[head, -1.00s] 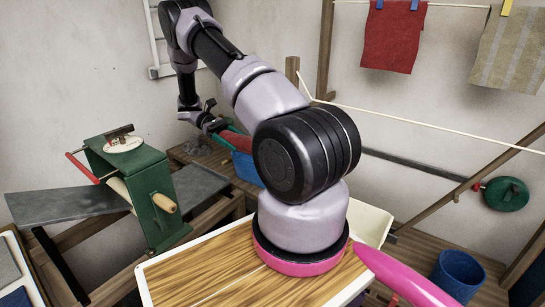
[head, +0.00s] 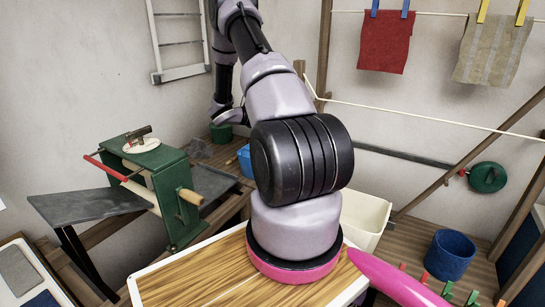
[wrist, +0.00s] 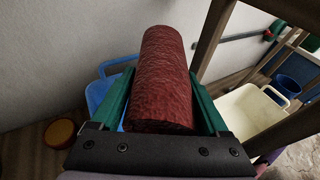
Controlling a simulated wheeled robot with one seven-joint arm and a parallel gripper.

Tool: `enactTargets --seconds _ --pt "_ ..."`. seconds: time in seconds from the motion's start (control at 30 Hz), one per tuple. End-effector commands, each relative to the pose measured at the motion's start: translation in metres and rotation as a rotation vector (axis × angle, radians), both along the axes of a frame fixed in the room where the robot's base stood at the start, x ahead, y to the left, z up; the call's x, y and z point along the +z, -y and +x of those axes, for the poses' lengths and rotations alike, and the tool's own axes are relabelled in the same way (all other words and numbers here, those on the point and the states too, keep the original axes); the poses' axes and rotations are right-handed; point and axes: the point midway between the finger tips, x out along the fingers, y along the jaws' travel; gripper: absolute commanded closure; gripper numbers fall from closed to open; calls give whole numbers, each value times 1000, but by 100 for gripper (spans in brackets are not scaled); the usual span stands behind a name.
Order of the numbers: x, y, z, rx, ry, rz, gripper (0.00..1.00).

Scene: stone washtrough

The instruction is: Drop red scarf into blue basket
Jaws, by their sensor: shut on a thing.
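The red scarf (wrist: 163,80) is a thick roll of dark red cloth in the wrist view. My gripper (wrist: 161,78) is shut on it, with a green finger on each side. The far end of the roll sticks out past the fingertips. The blue basket (wrist: 98,92) shows behind and below the scarf, mostly to its left; the scarf and fingers hide much of it. In the head view the blue basket (head: 245,160) is partly behind my arm, and the scarf is hidden there. I cannot tell the height of the scarf above the basket.
An orange bowl (wrist: 60,132) is left of the basket. A cream tub (wrist: 254,112) and a dark blue bucket (head: 450,255) are to the right. A green mangle (head: 165,190) stands at left. A red cloth (head: 385,41) and a striped cloth (head: 492,49) hang on a line.

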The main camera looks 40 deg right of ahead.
Motion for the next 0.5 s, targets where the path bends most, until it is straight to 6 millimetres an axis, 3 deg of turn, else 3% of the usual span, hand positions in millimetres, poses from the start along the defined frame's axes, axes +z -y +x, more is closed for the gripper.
enactTargets --seconds 0.5 --pt "-51 -1 0 -2 0 0 99"
